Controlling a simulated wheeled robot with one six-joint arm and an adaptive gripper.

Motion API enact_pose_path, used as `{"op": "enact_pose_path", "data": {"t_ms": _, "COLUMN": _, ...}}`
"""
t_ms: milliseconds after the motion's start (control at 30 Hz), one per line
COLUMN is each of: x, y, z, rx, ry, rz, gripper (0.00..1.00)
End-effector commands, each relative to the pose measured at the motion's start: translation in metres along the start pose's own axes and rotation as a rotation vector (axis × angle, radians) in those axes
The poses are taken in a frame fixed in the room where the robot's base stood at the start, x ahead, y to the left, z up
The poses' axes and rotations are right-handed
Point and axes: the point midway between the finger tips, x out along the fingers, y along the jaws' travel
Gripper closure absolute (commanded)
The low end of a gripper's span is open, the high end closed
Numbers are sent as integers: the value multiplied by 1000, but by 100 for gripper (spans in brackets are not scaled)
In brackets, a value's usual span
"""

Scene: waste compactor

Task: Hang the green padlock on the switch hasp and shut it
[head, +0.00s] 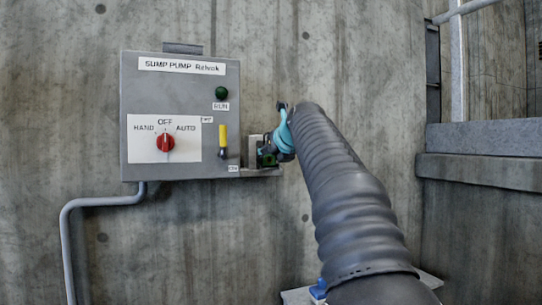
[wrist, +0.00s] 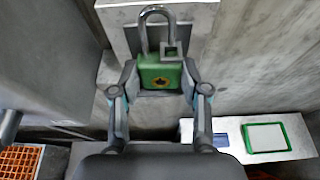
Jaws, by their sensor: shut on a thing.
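The green padlock (wrist: 160,76) is upright between the fingers of my gripper (wrist: 158,92) in the wrist view. Its steel shackle (wrist: 144,30) points up, and a small square grey piece (wrist: 171,50) sits at its right leg. I cannot tell whether the shackle goes through anything. In the head view my gripper (head: 277,146) is right of the grey switch box (head: 180,95), close to a pale bracket (head: 254,148). The padlock there is small and dark, mostly hidden. A yellow lever (head: 222,138) is on the box's front right. I cannot clearly make out the hasp.
The box has a red knob (head: 165,142) and a green lamp (head: 221,92). A small ledge (head: 262,172) sticks out at its lower right. A pale surface with a green-framed card (wrist: 266,137) is lower right in the wrist view. An orange grating (wrist: 20,160) is lower left.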

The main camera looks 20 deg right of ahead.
Motion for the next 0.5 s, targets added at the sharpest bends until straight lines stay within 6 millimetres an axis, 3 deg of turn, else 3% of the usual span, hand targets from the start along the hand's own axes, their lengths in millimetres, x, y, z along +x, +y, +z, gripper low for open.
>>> {"op": "enact_pose_path", "data": {"t_ms": 500, "x": 0, "y": 0, "z": -3, "rx": 1, "ry": -1, "rz": 0, "gripper": 82}}
